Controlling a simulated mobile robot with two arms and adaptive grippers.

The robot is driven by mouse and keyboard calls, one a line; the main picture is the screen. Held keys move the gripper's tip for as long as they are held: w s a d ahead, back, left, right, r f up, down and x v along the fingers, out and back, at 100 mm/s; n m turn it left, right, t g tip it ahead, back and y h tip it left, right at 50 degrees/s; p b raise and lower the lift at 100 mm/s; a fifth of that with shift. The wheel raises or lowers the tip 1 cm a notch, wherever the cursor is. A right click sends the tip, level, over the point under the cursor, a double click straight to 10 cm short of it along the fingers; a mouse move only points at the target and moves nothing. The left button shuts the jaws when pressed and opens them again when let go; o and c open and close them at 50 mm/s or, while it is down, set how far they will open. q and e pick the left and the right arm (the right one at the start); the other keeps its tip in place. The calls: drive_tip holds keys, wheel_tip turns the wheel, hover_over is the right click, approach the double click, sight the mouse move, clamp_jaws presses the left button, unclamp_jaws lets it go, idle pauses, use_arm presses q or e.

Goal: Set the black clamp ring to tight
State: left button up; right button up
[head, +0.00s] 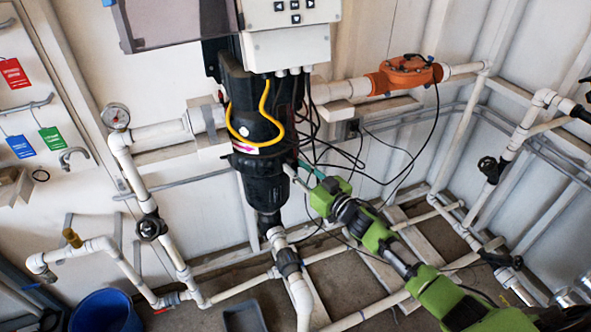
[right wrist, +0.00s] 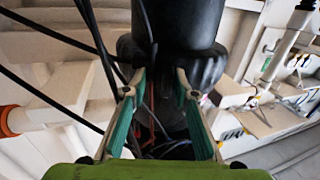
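The black clamp ring (head: 265,163) sits around the lower part of the black reactor housing (head: 262,100) in the head view. A white label with a pink arrow (head: 245,149) is just above it. My right gripper (head: 298,172) is at the ring's right side. In the right wrist view the ribbed ring (right wrist: 205,68) is right in front of the fingertips (right wrist: 160,80). The fingers with green pads are apart, with a gap between them. I cannot tell whether they touch the ring. My left gripper is not in view.
Black cables (head: 345,150) hang beside the right gripper, and some cross the right wrist view. White pipes (head: 300,290) run below and around the reactor. An orange fitting (head: 405,75) is at upper right. A blue bucket (head: 105,312) stands at lower left.

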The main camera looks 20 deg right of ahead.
drive_tip(key=shift+s+a, duration=0.1)
drive_tip(key=shift+a, duration=0.2)
drive_tip(key=shift+s+f, duration=0.1)
drive_tip(key=v, duration=1.2)
drive_tip(key=shift+d, duration=0.1)
drive_tip(key=s+d+f+m+g+h, duration=0.15)
drive_tip(key=s+f, duration=0.35)
drive_tip(key=f, duration=0.6)
drive_tip(key=s+d+f+g+h, duration=0.1)
drive_tip(key=s+f+g+h, duration=0.3)
drive_tip(key=f, duration=0.7)
drive_tip(key=s+d+f+m+g, duration=0.15)
drive_tip(key=s+f, duration=0.45)
drive_tip(key=f, duration=0.6)
drive_tip(key=s+a+f+g, duration=0.3)
drive_tip(key=s+f, duration=0.3)
drive_tip(key=s, duration=0.5)
drive_tip(key=s+a+f+n+g, duration=0.1)
drive_tip(key=s+a+f+g, duration=0.2)
drive_tip(key=s, duration=0.9)
drive_tip(key=s+a+f+n+g, duration=0.1)
drive_tip(key=s+a+f+g, duration=0.2)
drive_tip(key=s+f, duration=0.6)
drive_tip(key=s, duration=0.3)
drive_tip(key=shift+f, duration=0.35)
